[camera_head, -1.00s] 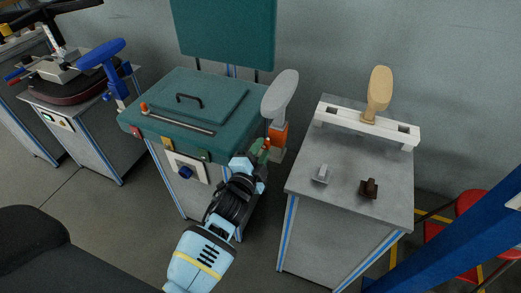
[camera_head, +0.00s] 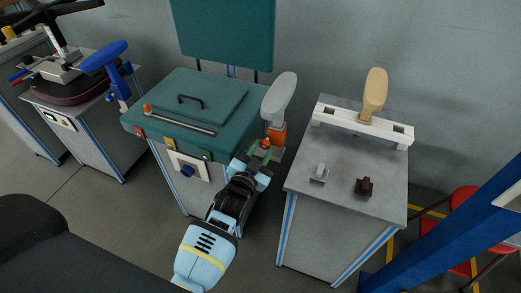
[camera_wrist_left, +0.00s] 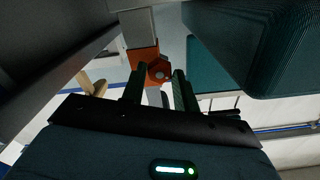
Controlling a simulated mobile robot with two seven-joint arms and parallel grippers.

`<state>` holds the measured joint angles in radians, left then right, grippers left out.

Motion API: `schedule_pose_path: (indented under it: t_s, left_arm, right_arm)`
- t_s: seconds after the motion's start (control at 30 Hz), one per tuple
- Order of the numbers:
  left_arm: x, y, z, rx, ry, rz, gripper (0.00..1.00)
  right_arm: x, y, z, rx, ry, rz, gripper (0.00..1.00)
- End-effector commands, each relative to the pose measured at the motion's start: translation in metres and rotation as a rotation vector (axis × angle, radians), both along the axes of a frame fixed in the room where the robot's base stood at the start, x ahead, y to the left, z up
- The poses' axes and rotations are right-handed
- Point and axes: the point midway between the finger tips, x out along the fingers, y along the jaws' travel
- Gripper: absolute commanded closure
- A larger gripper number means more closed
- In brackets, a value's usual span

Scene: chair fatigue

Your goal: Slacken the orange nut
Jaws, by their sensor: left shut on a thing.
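The orange nut (camera_head: 265,143) shows small at the tips of my left gripper (camera_head: 259,151) in the head view. It sits beside the orange block (camera_head: 277,134) under the upright grey paddle. In the left wrist view the nut (camera_wrist_left: 159,71) appears as a faceted orange knob with a pale centre, next to the orange block (camera_wrist_left: 140,55). The two dark fingers of my left gripper (camera_wrist_left: 158,85) stand on either side of it, shut on it. The fingers partly hide the nut in the head view. My right gripper is not in view.
The teal-topped cabinet (camera_head: 164,135) stands close left of my left gripper. A grey bench (camera_head: 338,150) with a white bar, a wooden paddle and two small blocks stands to the right. A blue beam (camera_head: 440,232) crosses the lower right. Open floor lies between cabinet and bench.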

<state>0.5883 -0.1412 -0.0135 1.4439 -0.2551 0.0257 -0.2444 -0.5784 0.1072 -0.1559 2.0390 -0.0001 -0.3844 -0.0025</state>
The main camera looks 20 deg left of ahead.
Motion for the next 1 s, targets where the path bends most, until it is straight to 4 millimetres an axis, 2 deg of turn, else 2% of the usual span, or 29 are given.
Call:
schedule_pose_path:
  t_s: [0.63,0.67,0.8,1.0]
  left_arm:
    - [-0.0004,-0.0004,-0.0009,-0.051,0.003,-0.001,0.93]
    - [-0.0004,-0.0004,-0.0009,-0.051,0.003,-0.001,0.68]
    - [-0.0003,-0.0003,-0.0006,-0.050,0.003,-0.001,0.49]
    - [-0.0001,-0.0002,-0.0003,-0.049,0.002,0.000,0.48]
  right_arm:
    - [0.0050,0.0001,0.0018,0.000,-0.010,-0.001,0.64]
    - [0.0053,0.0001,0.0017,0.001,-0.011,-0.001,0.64]
    - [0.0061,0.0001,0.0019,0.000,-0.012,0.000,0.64]
    - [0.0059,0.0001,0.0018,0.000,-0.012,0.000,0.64]
